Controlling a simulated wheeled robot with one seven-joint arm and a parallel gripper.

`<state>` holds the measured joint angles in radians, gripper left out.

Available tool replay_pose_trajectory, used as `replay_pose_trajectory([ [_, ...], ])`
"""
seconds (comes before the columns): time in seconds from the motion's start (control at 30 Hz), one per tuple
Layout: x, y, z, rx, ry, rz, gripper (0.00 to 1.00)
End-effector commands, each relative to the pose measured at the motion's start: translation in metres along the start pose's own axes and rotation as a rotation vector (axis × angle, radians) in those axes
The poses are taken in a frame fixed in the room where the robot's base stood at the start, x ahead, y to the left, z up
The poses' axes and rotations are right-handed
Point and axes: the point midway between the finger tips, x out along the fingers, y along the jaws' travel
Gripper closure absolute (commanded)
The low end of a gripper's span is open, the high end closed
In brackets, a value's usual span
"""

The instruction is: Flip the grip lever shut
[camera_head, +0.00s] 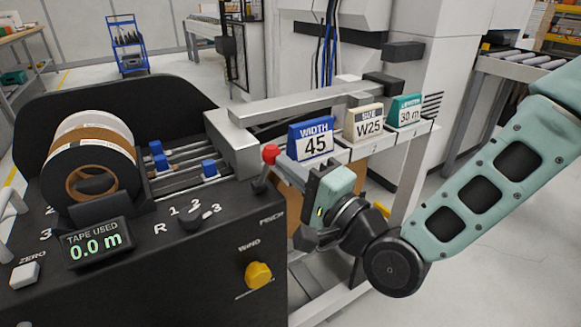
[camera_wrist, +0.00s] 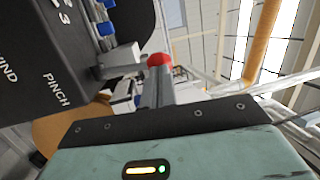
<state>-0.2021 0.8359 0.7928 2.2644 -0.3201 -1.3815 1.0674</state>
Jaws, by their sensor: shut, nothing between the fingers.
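The grip lever, with a red ball knob (camera_head: 270,153) on a dark stem, stands at the right end of the black machine, near the PINCH label. Its knob also shows in the wrist view (camera_wrist: 159,60), just past my fingertips. My gripper (camera_head: 284,168) is to the right of the knob, with its fingers pointing at it. In the wrist view my gripper (camera_wrist: 157,76) has its grey fingers together and empty. The fingertips are close to the knob; I cannot tell whether they touch it. The lower part of the lever is partly hidden in the wrist view.
A tape roll (camera_head: 90,165) and a TAPE USED display (camera_head: 95,242) reading 0.0 m sit on the machine. A yellow knob (camera_head: 258,275) is on its front. Sign blocks WIDTH 45 (camera_head: 311,138), SIZE W25 (camera_head: 363,122) and LENGTH 30 m (camera_head: 405,111) stand close behind my gripper.

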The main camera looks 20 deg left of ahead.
Motion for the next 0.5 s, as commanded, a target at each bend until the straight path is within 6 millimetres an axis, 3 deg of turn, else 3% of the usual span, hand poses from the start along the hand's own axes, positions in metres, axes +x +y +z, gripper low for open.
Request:
replay_pose_trajectory([
  [0.5, 0.041, -0.034, -0.008, 0.058, 0.001, 0.288, 1.0],
])
